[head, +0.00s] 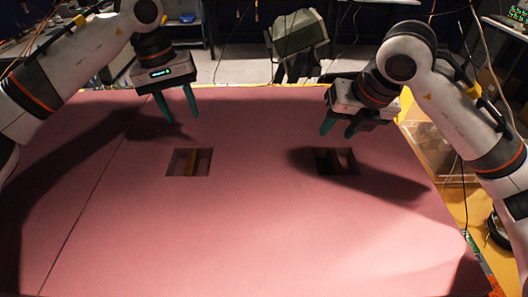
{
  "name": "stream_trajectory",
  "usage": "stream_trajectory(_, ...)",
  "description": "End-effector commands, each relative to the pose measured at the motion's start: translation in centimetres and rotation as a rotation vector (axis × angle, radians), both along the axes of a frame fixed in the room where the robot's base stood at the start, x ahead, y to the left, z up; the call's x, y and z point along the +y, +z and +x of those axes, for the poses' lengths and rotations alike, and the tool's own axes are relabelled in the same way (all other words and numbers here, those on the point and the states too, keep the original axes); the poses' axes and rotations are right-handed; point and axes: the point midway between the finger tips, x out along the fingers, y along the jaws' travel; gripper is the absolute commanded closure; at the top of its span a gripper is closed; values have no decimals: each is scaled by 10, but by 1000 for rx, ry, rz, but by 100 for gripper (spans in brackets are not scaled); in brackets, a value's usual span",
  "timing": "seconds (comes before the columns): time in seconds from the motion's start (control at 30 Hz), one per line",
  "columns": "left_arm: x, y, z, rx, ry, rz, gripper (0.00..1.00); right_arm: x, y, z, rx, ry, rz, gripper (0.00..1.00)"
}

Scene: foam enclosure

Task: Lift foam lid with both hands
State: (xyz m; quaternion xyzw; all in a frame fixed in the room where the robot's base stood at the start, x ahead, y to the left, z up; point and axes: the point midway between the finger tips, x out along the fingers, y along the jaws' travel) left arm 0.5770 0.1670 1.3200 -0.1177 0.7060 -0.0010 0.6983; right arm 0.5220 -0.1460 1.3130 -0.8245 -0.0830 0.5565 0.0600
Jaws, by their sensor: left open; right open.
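The foam lid (240,230) is a large flat pink sheet that fills most of the head view. It has two rectangular cut-outs, a left one (189,162) and a right one (337,161), each with a bar-like piece visible inside; the right one lies in shadow. My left gripper (182,117) is open and empty above the lid, behind and slightly left of the left cut-out, with its green fingers pointing down. My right gripper (336,128) is open and empty above the lid, just behind the right cut-out. Neither gripper appears to touch the lid.
A seam (92,198) runs along the pink surface at the left. A grey-green chair (298,35) stands behind the far edge. A clear plastic bin (429,146) sits to the right on a yellow surface. Cables hang at the back and right.

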Motion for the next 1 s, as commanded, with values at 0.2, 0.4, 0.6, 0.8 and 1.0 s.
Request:
stream_trajectory(0.2,-7,6,-18,-10,-148,162,58,-12,0,-9,-11,-54,-182,58)
stream_trajectory(0.4,-7,6,-19,-8,-156,173,58,-14,0,-9,-10,-60,-196,58)
stream_trajectory(0.6,-6,3,-19,-7,-155,171,58,-14,-3,-8,-8,-60,-194,58)
stream_trajectory(0.8,-6,-20,-19,-5,-155,170,58,-14,-25,0,-4,-60,-193,58)
stream_trajectory(1.0,-6,-59,-20,-5,-155,170,58,-14,-61,15,-3,-60,-194,58)
